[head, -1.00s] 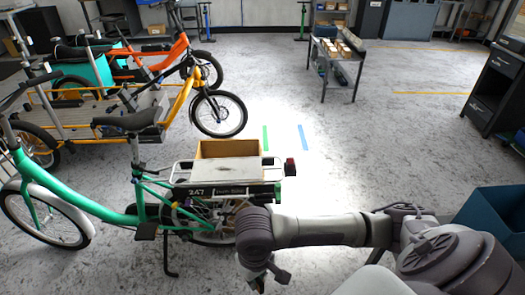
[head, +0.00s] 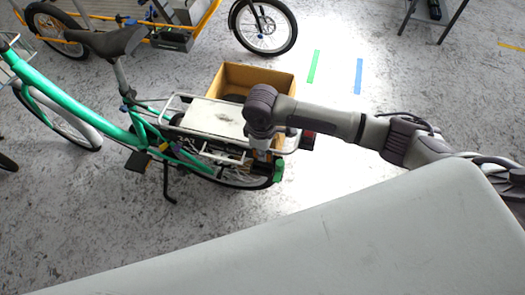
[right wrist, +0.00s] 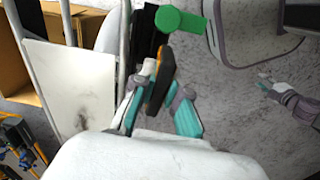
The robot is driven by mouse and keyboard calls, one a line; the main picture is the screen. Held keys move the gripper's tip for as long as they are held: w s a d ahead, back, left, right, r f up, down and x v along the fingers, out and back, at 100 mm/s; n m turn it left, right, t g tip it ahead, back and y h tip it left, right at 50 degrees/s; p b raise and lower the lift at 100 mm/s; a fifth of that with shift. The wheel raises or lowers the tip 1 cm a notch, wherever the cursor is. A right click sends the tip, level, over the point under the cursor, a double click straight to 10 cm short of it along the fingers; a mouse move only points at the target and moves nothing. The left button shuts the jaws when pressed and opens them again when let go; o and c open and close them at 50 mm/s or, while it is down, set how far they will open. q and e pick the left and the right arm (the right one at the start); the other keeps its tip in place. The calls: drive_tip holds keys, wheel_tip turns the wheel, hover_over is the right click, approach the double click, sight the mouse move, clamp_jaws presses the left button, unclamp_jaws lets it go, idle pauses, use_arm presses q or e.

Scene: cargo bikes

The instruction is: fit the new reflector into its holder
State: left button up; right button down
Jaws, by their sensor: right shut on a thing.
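My right gripper (right wrist: 158,108) has teal fingertips and is shut on a slim orange-and-black piece (right wrist: 158,82), which looks like the reflector. It stands up between the fingers, beside the cargo rack. In the head view my right gripper (head: 262,153) is at the near side of the rack's rear end, above the back wheel. A green part (head: 278,170) sits close by at the bike's rear; it also shows in the right wrist view (right wrist: 180,20), just beyond the piece. I cannot make out the holder for certain. Another gripper (right wrist: 268,84), apparently my left, shows small at right; its jaw state is unclear.
An orange bike (head: 205,15) stands behind.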

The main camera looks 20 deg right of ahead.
drive_tip(key=shift+w+a+f+n, duration=0.2)
drive_tip(key=shift+w+n, duration=0.1)
drive_tip(key=shift+a, duration=0.1)
drive_tip(key=shift+f+b, duration=0.5)
drive_tip(key=shift+b, duration=0.05)
drive_tip(key=shift+f+b, duration=0.45)
drive_tip(key=shift+b, duration=0.15)
drive_tip(key=shift+f+b, duration=0.45)
drive_tip(key=shift+b, duration=0.1)
drive_tip(key=shift+f+b, duration=1.2)
drive_tip(key=shift+b, duration=0.3)
use_arm(q)
wheel_tip(320, 180, down, 7)
drive_tip(key=shift+s+a+r, duration=0.15)
drive_tip(key=shift+a, duration=0.05)
use_arm(e)
drive_tip(key=shift+f, duration=0.8)
use_arm(q)
drive_tip(key=shift+f, duration=0.2)
use_arm(e)
drive_tip(key=shift+s+f, duration=0.1)
drive_tip(key=shift+f, duration=1)
